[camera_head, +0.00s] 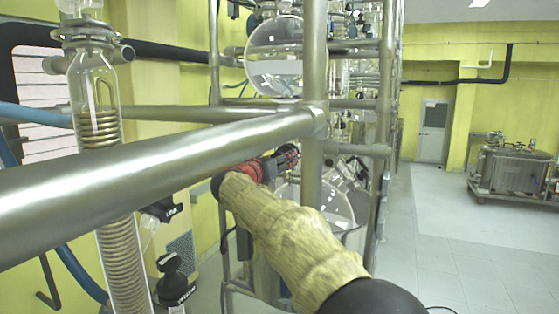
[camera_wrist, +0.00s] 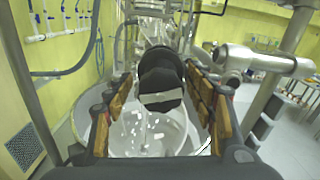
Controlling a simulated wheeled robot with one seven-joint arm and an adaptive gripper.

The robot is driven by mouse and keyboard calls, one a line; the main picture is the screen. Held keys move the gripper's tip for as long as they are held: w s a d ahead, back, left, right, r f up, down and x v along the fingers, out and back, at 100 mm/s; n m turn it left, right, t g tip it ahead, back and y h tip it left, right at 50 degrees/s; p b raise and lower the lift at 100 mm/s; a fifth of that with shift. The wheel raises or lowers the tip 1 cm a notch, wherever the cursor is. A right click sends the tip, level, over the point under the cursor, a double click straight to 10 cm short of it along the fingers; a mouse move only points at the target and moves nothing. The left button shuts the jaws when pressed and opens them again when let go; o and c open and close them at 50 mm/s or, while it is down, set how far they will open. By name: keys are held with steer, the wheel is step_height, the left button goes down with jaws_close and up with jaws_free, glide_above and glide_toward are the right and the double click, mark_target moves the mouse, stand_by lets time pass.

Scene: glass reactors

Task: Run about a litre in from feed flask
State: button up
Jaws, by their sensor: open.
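My gripper (camera_wrist: 158,88) is open in the wrist view, with a wood-coloured padded finger on each side. A black rounded knob or handle (camera_wrist: 160,72) with a pale band lies between the fingers in the picture; I cannot tell whether they touch it. In the head view my gripper (camera_head: 284,158) is small and partly hidden behind a steel upright. A round glass flask (camera_head: 275,55) hangs in the frame above it. Another round glass vessel (camera_head: 330,203) shows below, partly covered by my arm. I cannot tell which is the feed flask.
A thick steel rail (camera_head: 150,165) crosses close in front, joined to an upright (camera_head: 314,80). A glass column with a coil (camera_head: 98,130) stands at the left. In the wrist view a steel pipe end (camera_wrist: 265,62) lies close right of the gripper.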

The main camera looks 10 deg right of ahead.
steer(key=shift+c, duration=0.4)
steer(key=c, duration=1.1)
steer(key=shift+c, duration=0.2)
